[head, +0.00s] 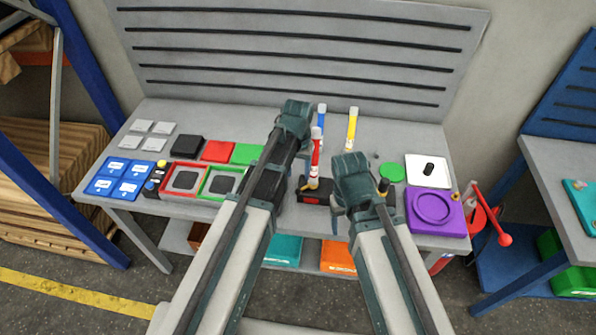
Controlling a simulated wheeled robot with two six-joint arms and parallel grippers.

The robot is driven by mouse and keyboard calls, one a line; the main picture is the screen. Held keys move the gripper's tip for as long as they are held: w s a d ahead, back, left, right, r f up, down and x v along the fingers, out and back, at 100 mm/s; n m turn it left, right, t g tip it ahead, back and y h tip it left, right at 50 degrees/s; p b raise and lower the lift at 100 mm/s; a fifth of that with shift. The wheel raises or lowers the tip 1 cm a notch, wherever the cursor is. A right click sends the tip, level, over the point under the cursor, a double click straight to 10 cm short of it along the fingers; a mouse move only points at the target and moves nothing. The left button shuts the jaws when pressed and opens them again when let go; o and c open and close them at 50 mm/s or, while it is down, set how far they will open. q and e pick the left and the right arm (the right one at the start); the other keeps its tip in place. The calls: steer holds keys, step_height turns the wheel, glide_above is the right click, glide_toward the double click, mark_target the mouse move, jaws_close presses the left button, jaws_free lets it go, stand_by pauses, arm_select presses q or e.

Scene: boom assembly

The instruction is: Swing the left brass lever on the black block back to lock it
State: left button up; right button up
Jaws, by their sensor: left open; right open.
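The black block (314,198) with a red front mark sits near the table's front edge, between my two arms. A red and white tube (315,158) stands upright at it. A small brass-coloured part (308,186) shows at the block's left side; its exact angle is too small to tell. My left gripper (300,140) is open, above and behind the block's left side, partly hidden by its own arm. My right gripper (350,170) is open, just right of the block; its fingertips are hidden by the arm. The right side of the block is partly covered.
Blue (322,115) and yellow (352,128) tubes stand behind. Red (184,181) and green (221,184) framed trays lie left. A purple tray (434,210), a white plate (428,170) and a green disc (391,173) lie right. A slotted wall panel stands behind the table.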

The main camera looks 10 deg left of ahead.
arm_select(q)
step_height(320, 180, up, 6)
steer(key=p, duration=0.4)
steer(key=shift+f, duration=0.15)
steer(key=s+d+f+m+b, duration=0.1)
steer(key=s+f+b, duration=0.3)
steer(key=s, duration=0.4)
steer(key=s+d+f+m+y+b, duration=0.1)
steer(key=s+f+b, duration=0.3)
steer(key=s, duration=0.4)
steer(key=shift+s+d+f, duration=0.15)
steer(key=shift+d+f, duration=0.2)
steer(key=shift+d, duration=0.3)
